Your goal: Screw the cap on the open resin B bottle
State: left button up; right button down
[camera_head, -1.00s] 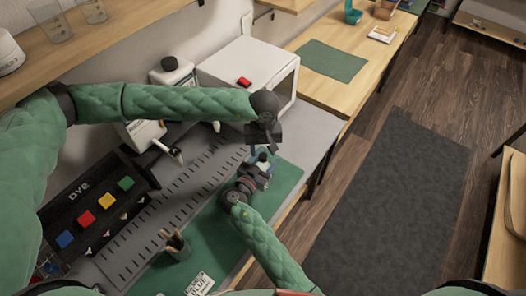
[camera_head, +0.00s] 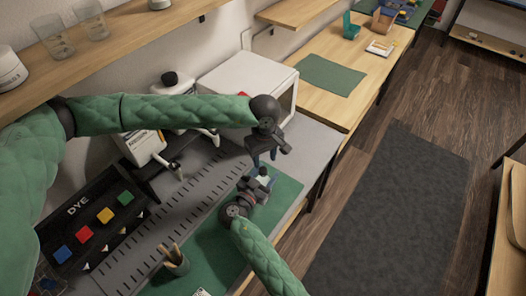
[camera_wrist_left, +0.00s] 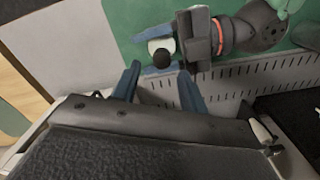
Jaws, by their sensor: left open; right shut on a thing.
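My right gripper (camera_head: 262,182) is shut on a small pale bottle (camera_wrist_left: 158,44) above the green mat. In the left wrist view a dark round piece (camera_wrist_left: 161,59) shows at the bottle's top; I cannot tell whether it is a seated cap or the open neck. My left gripper (camera_head: 263,158) points down just above the bottle. Its blue fingers (camera_wrist_left: 159,85) are apart, with nothing visibly gripped between them. The dark piece appears beyond the fingertips, between them. The bottle's label is not readable.
A green mat (camera_head: 222,240) and a grey slotted strip (camera_head: 165,215) lie below. A pencil cup (camera_head: 175,263) and the DYE box (camera_head: 92,222) stand left. A white boxy machine (camera_head: 235,75) is behind my left arm.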

pick_arm(q)
jog(key=n, duration=0.4)
jog(key=shift+s, duration=0.2)
jog(key=n, duration=0.6)
jog(key=shift+r, duration=0.2)
jog(key=n, duration=0.5)
jog(key=shift+d+r+n, duration=0.1)
jog(key=shift+r+n, duration=0.1)
jog(key=shift+n, duration=0.1)
jog(key=n, duration=0.4)
jog(key=shift+r, duration=0.2)
jog(key=n, duration=0.4)
jog(key=shift+r+n, duration=0.15)
jog(key=shift+n, duration=0.15)
jog(key=n, duration=0.5)
jog(key=shift+w+r+n, duration=0.1)
jog(key=shift+r+n, duration=0.1)
jog(key=shift+n, duration=0.2)
jog(key=n, duration=0.5)
jog(key=shift+a+r+n, duration=0.25)
jog(key=shift+n, duration=0.05)
jog(key=n, duration=0.5)
jog(key=shift+w+a+r, duration=0.1)
jog(key=shift+a+r, duration=0.05)
